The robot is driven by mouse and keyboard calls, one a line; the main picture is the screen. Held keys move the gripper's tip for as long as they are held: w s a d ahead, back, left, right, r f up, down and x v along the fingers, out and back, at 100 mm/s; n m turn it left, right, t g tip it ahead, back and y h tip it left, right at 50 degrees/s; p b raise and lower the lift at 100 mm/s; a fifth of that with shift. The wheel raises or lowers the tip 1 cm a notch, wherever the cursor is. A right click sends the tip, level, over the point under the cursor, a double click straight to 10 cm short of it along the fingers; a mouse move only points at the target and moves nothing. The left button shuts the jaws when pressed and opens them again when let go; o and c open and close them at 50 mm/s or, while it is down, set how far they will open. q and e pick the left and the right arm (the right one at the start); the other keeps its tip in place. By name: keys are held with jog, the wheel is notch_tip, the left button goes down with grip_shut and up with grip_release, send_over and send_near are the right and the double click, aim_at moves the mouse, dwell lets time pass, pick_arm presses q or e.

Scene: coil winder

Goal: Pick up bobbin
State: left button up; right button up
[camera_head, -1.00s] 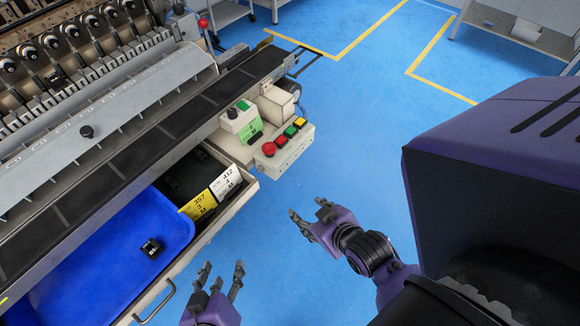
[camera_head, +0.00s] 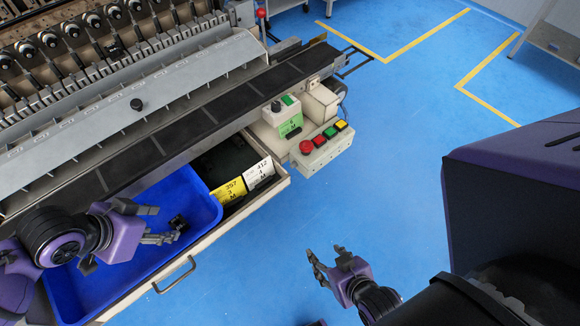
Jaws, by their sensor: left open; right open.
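A small black bobbin (camera_head: 179,221) lies in the blue bin (camera_head: 205,200), which sits in the open drawer of the machine. My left gripper (camera_head: 158,224) is over the bin, open, with its fingers pointing right toward the bobbin. One finger is above and to the left of the bobbin, the other beside its lower left; whether they touch it I cannot tell. My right gripper (camera_head: 328,262) is open and empty over the blue floor, to the right of the drawer.
The drawer front has a metal handle (camera_head: 174,275). Yellow and white label cards (camera_head: 229,191) stand beside the bin. A control box (camera_head: 322,150) with coloured buttons juts out above. The dark conveyor strip (camera_head: 200,125) runs behind the bin. Open floor lies right.

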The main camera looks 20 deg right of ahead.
aim_at(176, 225)
pick_arm(q)
jog(key=x, duration=0.7)
jog(key=shift+w+d, duration=0.15)
jog(key=shift+w, duration=0.25)
jog(key=shift+f, duration=0.1)
jog(key=c, duration=0.8)
pick_arm(e)
jog(key=shift+s+d+f+g, duration=0.15)
jog(key=shift+s+f, duration=0.15)
jog(key=shift+s, duration=0.35)
jog(key=shift+s+f+g, duration=0.15)
jog(key=shift+s+f, duration=0.1)
jog(key=shift+s, duration=0.35)
